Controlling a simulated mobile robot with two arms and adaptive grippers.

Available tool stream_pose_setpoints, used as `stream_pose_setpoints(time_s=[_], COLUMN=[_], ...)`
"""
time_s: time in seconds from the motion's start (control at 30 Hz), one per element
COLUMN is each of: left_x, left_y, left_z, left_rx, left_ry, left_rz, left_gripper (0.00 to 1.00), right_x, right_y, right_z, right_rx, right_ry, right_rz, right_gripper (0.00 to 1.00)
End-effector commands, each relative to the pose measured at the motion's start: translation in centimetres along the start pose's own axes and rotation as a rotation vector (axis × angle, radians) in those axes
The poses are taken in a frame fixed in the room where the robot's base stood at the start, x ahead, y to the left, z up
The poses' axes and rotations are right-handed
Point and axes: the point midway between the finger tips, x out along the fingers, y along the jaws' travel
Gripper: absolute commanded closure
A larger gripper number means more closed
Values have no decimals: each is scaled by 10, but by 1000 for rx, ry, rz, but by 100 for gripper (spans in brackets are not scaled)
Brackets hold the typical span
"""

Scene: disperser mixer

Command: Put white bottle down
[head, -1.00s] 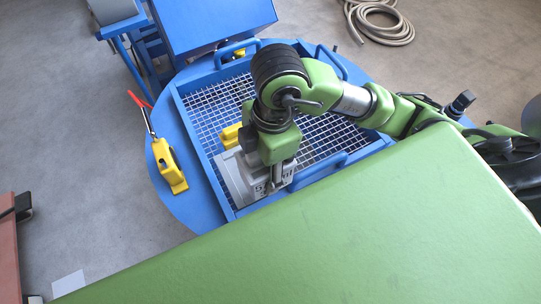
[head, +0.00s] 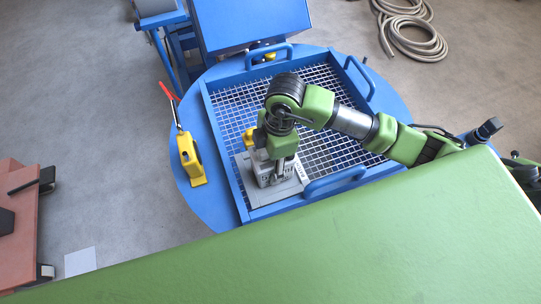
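The bottle looks upright, over or on a flat grey plate (head: 259,206) lying on the blue-framed grating (head: 330,117). I cannot tell whether its base touches the plate. My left gripper is not in view.
A yellow clamp (head: 191,160) with a red-tipped lever stands on the round blue rim left of the grating. A blue handle (head: 335,181) rises at the frame's front right. A green surface (head: 330,250) fills the foreground. A hose (head: 412,30) lies on the floor.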

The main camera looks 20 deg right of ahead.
Motion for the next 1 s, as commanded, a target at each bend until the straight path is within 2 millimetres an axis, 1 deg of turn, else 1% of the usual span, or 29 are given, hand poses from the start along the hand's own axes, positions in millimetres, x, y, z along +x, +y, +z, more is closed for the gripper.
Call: stream_pose_setpoints(time_s=[0.27, 0.4, 0.43, 0.47, 0.5, 0.8, 0.87, 0.93, 1.0], left_x=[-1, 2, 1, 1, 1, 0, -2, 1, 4], left_y=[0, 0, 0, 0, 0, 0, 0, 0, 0], left_z=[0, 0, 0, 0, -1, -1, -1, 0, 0], left_rx=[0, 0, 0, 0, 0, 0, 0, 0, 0], left_ry=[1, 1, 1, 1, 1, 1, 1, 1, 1], left_rz=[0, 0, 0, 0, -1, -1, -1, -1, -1], left_gripper=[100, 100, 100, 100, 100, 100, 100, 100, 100], right_x=[0, 4, 4, 4, 4, 3, 0, -4, -14], right_y=[1, 1, 0, 0, 0, 0, 0, 1, 1], right_z=[-1, 0, 0, 0, 0, 0, 0, 0, 0], right_rx=[-1, -1, 0, 0, 0, 0, 0, 0, 0], right_ry=[3, 3, 0, 0, 0, 0, 0, 1, 2], right_rz=[6, 5, 1, 1, 1, 1, 1, 3, 5], right_gripper=[100, 100, 41, 33, 32, 32, 32, 32, 32])
